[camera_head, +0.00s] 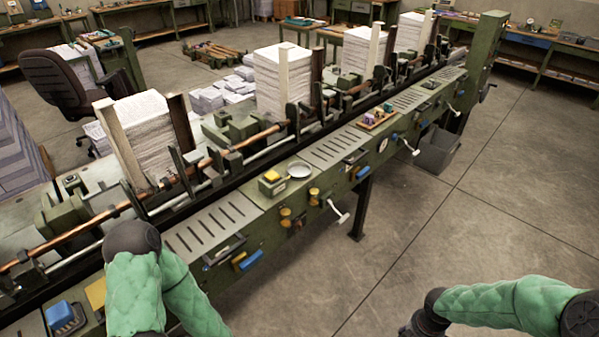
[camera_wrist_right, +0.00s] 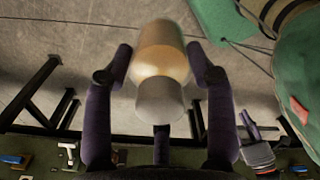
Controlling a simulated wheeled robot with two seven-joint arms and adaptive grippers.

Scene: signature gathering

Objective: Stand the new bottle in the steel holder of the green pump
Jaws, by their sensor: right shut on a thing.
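In the right wrist view, my right gripper (camera_wrist_right: 158,77) has its two dark fingers on either side of a bottle (camera_wrist_right: 161,55). The bottle has an amber-tan body and a grey end that points towards the camera. The gripper is shut on it, above the grey floor. In the head view only my green-sleeved arms show at the bottom edge, and neither gripper can be made out. I cannot identify the green pump or its steel holder for certain in either view.
A long green machine (camera_head: 225,213) runs from lower left to upper right, with paper stacks (camera_head: 283,82) on it. A white dish (camera_head: 299,169) and a small wooden tray (camera_head: 378,119) sit on its front ledge. A grey bin (camera_head: 437,151) stands beside it. The floor at right is clear.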

